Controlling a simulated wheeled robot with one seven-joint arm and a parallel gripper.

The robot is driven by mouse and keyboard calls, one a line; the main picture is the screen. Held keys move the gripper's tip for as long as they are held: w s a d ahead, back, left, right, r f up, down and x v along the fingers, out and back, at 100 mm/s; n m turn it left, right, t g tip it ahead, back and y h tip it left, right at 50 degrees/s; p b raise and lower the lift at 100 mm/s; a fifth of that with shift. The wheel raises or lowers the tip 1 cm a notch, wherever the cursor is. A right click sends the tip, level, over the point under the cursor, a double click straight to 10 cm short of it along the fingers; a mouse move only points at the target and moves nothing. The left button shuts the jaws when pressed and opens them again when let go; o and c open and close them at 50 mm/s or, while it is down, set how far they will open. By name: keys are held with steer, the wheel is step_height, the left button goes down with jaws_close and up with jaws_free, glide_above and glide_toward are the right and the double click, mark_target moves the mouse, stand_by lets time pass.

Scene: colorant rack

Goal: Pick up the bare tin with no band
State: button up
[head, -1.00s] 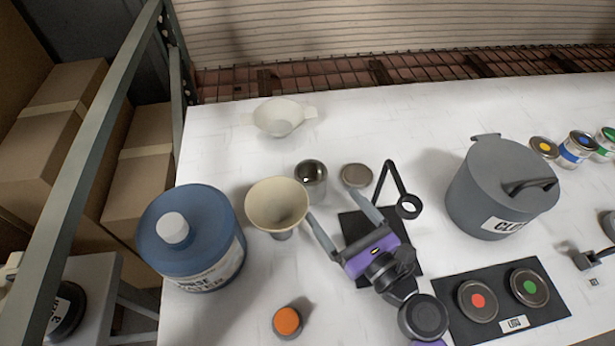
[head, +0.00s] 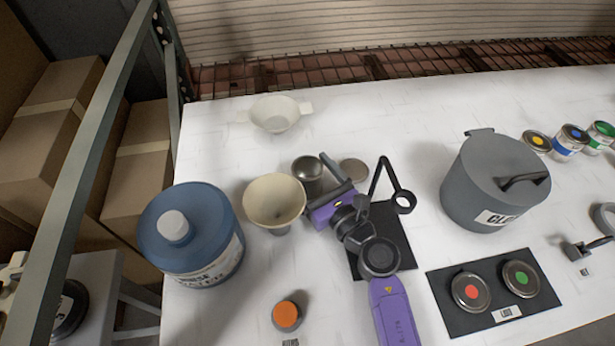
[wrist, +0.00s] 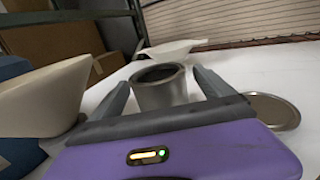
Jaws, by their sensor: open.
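The bare tin (head: 307,176) is a plain metal can with no band, standing on the white table behind the cream funnel. In the wrist view the tin (wrist: 160,92) stands upright with its open dark mouth up, between my two fingers. I cannot tell whether either finger touches the tin.
The cream funnel (head: 274,200) is close on the left. A flat lid (head: 353,170) lies just right of the tin. A white bowl (head: 275,113) stands behind. A blue container (head: 190,235), a grey pot (head: 497,180) and a black ring stand (head: 385,177) are around; the back middle is clear.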

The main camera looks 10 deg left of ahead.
steer(key=c, duration=1.4)
steer(key=shift+r, duration=0.1)
